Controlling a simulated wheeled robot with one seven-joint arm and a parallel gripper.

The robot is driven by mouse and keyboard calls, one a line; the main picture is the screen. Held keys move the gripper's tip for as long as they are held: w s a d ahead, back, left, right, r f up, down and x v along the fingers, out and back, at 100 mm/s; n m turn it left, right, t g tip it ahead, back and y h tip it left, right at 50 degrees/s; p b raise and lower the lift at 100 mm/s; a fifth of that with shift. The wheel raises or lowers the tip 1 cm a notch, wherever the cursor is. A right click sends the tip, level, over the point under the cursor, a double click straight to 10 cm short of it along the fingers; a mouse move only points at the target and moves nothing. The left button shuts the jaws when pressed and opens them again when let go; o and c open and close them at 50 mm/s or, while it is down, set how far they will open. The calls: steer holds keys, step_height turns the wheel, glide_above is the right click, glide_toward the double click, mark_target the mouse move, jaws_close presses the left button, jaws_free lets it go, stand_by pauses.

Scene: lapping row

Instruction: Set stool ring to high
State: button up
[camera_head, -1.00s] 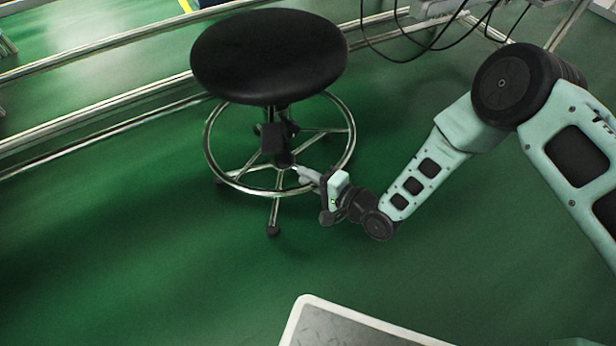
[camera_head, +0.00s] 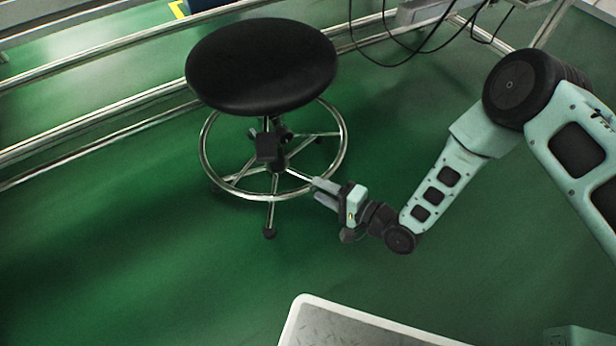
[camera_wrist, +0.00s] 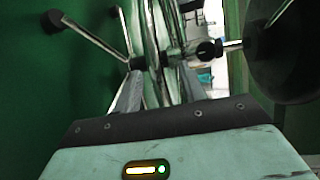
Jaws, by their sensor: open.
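The stool has a round black seat (camera_head: 262,64) and stands on the green floor in the head view. Its chrome foot ring (camera_head: 214,172) circles the column low above the legs, and a black block (camera_head: 266,147) sits on the column. My gripper (camera_head: 316,188) is open at the near right side of the ring, very close to it. In the wrist view the ring (camera_wrist: 150,50) runs upward between the two fingers of my gripper (camera_wrist: 157,88). I cannot tell whether a finger touches it. The seat underside (camera_wrist: 290,60) shows at the right there.
Metal rails (camera_head: 100,109) run behind the stool. Black cables (camera_head: 400,50) hang at the back right. A pale-edged tray-like surface (camera_head: 350,325) lies at the bottom. The green floor (camera_head: 120,250) at front left is clear.

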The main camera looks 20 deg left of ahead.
steer(key=p+v, duration=0.3)
steer(key=v, duration=0.7)
steer(key=shift+d+r+p, duration=0.2)
steer(key=shift+d+p, duration=0.1)
steer(key=shift+d, duration=0.05)
steer(key=w+d+r+n+g+h+p, duration=0.1)
steer(key=w+r+n+h, duration=0.3)
steer(key=r, duration=0.5)
steer(key=w+d+r+n+g+h+p, duration=0.1)
steer(key=w+r+n+h+p, duration=0.2)
steer(key=r, duration=0.6)
steer(key=s+d+r+n+g+h+p, duration=0.15)
steer(key=s+d+r+n+h, duration=0.35)
steer(key=s+r, duration=0.6)
steer(key=s+d+r+g+h+p, duration=0.1)
steer(key=s+d+r+g+h, duration=0.15)
steer(key=s+d+r, duration=0.7)
steer(key=w+a+r+t+p, duration=0.1)
steer(key=a+r+p, duration=0.2)
steer(key=r+p, duration=3.3)
step_height(320, 180, up, 3)
steer(key=shift+w+a+r+p, duration=0.15)
steer(key=shift+w+a+p, duration=0.1)
steer(key=shift+p, duration=0.15)
